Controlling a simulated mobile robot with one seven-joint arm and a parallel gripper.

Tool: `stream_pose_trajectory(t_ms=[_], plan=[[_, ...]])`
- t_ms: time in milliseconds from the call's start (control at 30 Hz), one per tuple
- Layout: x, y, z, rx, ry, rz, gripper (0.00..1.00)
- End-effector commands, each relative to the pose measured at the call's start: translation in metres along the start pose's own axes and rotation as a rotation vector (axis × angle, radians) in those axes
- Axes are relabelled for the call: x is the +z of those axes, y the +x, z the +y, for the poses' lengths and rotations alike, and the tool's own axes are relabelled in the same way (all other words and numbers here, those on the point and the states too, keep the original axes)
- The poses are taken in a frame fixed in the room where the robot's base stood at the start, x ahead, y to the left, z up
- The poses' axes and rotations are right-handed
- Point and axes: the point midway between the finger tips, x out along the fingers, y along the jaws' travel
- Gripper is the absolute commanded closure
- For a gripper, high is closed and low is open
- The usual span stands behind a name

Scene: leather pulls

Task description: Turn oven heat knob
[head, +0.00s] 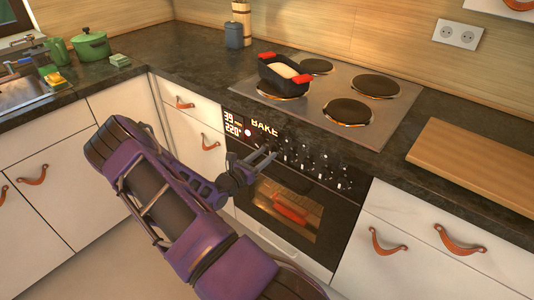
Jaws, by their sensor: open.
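The oven (286,208) is set into the counter front, with a dark control panel along its top. The panel has a lit display (233,122) with numbers and the word BAKE, a glowing red button (248,132), and a row of several dark knobs (322,165). I cannot tell which knob is the heat knob. My gripper (268,156) is in front of the panel's left-middle part, with its fingers apart and nothing seen between them. Its fingers overlap the left knobs, and I cannot tell whether they touch. My purple arm hides the oven's lower left.
The cooktop (385,128) above the oven carries a black pan with red handles (284,74). A wooden board (478,172) lies on the counter at right. White drawers with leather pulls (386,243) flank the oven. A green pot (91,44) stands near the sink.

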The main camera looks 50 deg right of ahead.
Motion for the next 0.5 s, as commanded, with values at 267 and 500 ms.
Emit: stream_pose_trajectory(t_ms=[267, 500], plan=[[0.001, -0.065, 0.001, 0.005, -0.002, 0.000, 0.54], [0.001, -0.121, 0.001, 0.004, 0.000, 0.001, 0.54]])
